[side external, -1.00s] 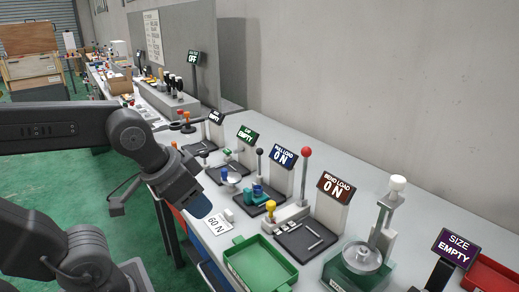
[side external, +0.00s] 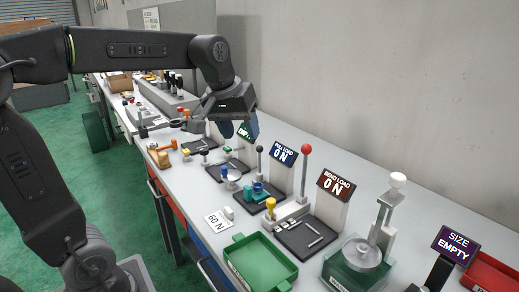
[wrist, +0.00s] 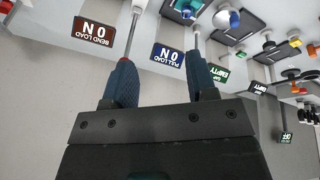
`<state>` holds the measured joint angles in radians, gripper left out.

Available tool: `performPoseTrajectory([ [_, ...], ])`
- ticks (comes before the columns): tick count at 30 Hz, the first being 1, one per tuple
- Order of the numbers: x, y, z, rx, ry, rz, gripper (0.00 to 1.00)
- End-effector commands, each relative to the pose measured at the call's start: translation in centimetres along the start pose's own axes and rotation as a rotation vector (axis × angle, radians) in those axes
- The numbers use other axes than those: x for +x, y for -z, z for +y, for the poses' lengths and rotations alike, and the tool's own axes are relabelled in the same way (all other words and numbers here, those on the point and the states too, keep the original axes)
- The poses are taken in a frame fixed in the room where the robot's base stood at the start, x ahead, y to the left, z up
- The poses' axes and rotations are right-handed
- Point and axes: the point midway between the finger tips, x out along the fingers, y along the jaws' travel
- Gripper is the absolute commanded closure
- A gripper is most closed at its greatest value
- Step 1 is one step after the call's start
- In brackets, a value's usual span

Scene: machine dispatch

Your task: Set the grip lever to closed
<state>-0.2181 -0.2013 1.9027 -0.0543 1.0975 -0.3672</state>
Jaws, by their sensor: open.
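My gripper (side external: 240,129) is open and empty, held high above the bench in front of the green-screened sign. Its two blue fingers are spread in the wrist view (wrist: 160,70). Several levers stand on the bench: one with a red ball (side external: 306,149) beside the BEND LOAD sign, one with a black knob (side external: 259,149) by the PULL LOAD sign. A small yellow knob (side external: 270,203) sits on the bend fixture, and teal parts (side external: 260,188) sit on the pull fixture. No lever is labelled grip, so I cannot tell which one it is.
A white-knobbed press (side external: 357,253) stands right. A wall runs behind the bench.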

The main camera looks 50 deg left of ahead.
Motion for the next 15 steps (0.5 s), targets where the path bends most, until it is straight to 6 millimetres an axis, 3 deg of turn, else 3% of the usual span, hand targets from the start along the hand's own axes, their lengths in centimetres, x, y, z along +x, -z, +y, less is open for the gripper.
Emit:
performPoseTrajectory([
  [1, 0.7, 2.7, -0.2, -0.083, 0.013, -0.02, 0.48],
  [3, 1.5, 6.0, -0.5, -0.192, 0.026, -0.041, 0.48],
  [9, 5.0, 14.3, -3.1, -0.498, 0.064, -0.097, 0.48],
  [15, 8.2, 19.2, -6.1, -0.711, 0.091, -0.133, 0.48],
])
